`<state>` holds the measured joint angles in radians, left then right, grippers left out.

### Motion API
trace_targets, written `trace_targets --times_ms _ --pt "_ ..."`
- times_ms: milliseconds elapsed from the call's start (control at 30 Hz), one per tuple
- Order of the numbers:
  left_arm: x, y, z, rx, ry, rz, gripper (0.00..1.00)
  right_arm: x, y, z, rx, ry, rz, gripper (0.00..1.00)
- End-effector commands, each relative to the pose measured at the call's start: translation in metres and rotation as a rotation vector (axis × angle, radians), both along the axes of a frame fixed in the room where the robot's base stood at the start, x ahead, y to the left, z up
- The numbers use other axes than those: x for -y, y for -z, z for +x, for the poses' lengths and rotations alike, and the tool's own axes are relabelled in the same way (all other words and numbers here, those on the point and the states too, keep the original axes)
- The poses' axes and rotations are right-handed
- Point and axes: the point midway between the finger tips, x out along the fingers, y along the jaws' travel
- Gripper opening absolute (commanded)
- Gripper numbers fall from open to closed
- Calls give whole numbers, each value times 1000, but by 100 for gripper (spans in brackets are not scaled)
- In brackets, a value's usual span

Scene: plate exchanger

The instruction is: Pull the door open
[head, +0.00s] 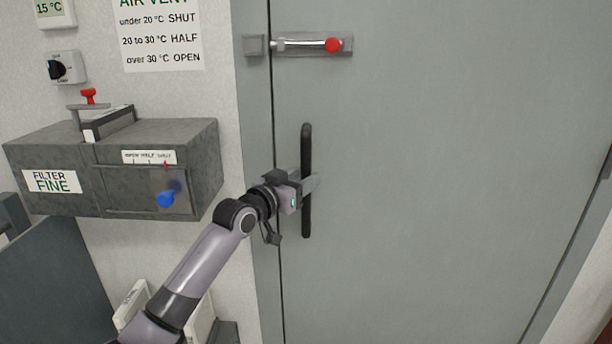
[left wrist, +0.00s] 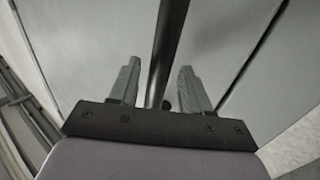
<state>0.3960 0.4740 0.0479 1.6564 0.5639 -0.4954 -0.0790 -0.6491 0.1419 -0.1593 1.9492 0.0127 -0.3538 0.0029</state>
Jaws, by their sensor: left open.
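The grey door (head: 440,180) fills the right of the head view and looks closed in its frame. A dark vertical bar handle (head: 306,215) stands near its left edge. My left gripper (head: 312,183) is at the middle of the handle, with its fingers open on either side of it. In the left wrist view the handle (left wrist: 168,45) runs between the two open fingers (left wrist: 160,85), with gaps on both sides. My right gripper is not in view.
A grey filter box (head: 70,150) with a blue knob (head: 168,197) and a red-topped handle (head: 88,97) juts from the wall at left, above my arm. A dial switch (head: 62,68) and an air vent sign (head: 160,35) are on the wall.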

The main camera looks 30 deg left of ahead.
Motion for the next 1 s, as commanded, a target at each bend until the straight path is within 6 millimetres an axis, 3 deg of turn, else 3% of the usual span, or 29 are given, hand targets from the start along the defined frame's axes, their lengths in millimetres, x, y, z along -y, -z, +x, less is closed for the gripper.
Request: trace_targets --times_ms 200,567,700,1000 --pt "1 0 15 0 1 -1 48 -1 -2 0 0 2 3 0" --pt "1 1 18 0 1 -1 48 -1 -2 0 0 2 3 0" --pt "1 1 18 0 1 0 2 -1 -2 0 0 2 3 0" --pt "2 1 19 -1 0 0 0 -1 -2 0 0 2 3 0"
